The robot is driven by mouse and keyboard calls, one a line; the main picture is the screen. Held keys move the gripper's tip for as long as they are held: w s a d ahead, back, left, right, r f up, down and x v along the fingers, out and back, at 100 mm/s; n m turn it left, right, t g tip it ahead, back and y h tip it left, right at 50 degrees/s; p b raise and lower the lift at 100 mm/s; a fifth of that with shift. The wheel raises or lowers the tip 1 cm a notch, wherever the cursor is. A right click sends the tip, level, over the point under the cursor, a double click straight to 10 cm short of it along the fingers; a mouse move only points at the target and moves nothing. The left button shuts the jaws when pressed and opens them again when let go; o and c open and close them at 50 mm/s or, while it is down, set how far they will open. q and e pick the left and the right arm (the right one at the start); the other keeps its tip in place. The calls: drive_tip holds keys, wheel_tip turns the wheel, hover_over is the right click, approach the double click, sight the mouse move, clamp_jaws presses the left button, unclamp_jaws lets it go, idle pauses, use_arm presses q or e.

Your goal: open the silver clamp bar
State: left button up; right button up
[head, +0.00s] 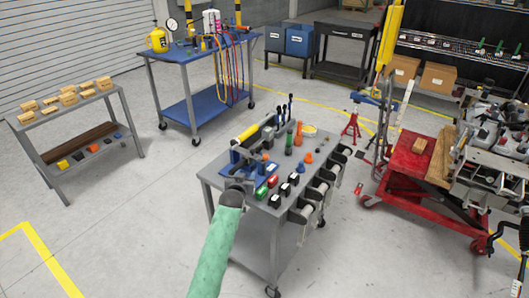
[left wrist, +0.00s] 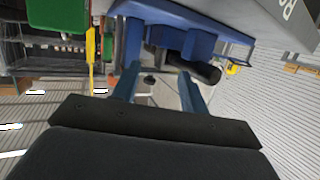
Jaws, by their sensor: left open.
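The blue fixture (head: 247,165) stands at the left end of the grey cart's top, with small grey and dark parts on it. I cannot clearly single out the silver clamp bar among them. My left gripper (head: 236,188) is at the fixture's near side, partly hidden by my green arm. In the left wrist view, its two blue fingers (left wrist: 160,72) are apart. A blue part of the fixture (left wrist: 190,40) is close beyond them. A black rounded handle (left wrist: 207,74) is near the right finger; I cannot tell whether they touch. My right gripper does not show.
Several bottles, colored blocks and side bins crowd the grey cart (head: 222,168) to the right of the fixture. A blue cart (head: 210,105), a shelf with wooden blocks (head: 75,118) and a red lift cart (head: 410,160) stand around. Floor is clear at the left.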

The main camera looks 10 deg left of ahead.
sight(252, 153)
use_arm(q)
drive_tip(key=r, duration=0.1)
drive_tip(key=r+t, duration=0.1)
drive_tip(key=w+r+t, duration=0.1)
drive_tip(key=shift+d+r, duration=0.25)
drive_tip(key=shift+t, duration=0.4)
drive_tip(key=w, duration=0.2)
drive_tip(key=w+p, duration=0.1)
drive_tip(key=w, duration=0.1)
drive_tip(key=w+r+p, duration=0.1)
drive_tip(key=w, duration=0.1)
drive_tip(key=shift+w+a, duration=0.1)
drive_tip(key=shift+w, duration=0.05)
drive_tip(key=shift+w+f+p, duration=0.2)
drive_tip(key=shift+w+p, duration=0.2)
drive_tip(key=shift+w, duration=0.25)
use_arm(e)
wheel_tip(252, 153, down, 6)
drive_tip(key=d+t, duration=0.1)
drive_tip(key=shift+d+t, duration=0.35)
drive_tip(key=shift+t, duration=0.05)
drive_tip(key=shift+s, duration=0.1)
use_arm(q)
clamp_jaws()
